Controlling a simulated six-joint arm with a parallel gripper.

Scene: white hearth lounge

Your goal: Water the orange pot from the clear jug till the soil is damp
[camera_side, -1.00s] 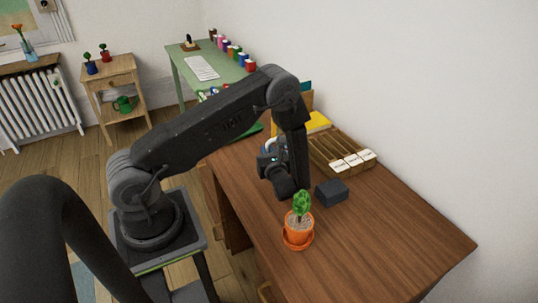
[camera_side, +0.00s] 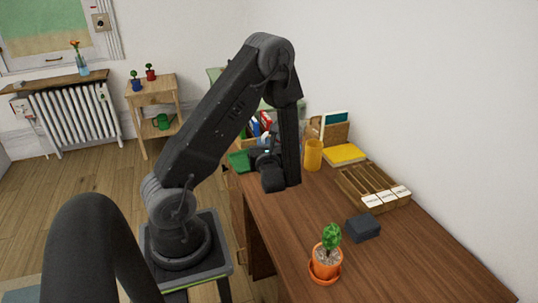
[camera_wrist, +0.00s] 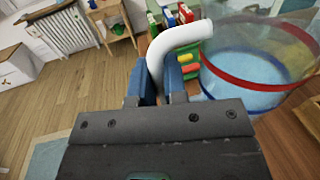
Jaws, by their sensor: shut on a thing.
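The orange pot (camera_side: 325,268) stands upright on an orange saucer on the brown desk in the side view, with a green cactus (camera_side: 331,236) in it. Its soil looks pale. My gripper (camera_wrist: 166,82) is shut on the white handle (camera_wrist: 178,38) of the clear jug (camera_wrist: 248,72), which fills the right of the wrist view. The jug has a red band and a blue rim, with bluish water showing inside. In the side view my gripper (camera_side: 266,165) is above the desk's far left part, well away from the pot; I cannot make out the jug there.
A dark box (camera_side: 363,228) lies behind the pot. Beyond it are a wooden tray (camera_side: 374,185) with white labels, a yellow book (camera_side: 344,154) and a yellow-orange cup (camera_side: 313,156). The desk front right of the pot is clear. A white wall (camera_side: 440,120) borders the desk.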

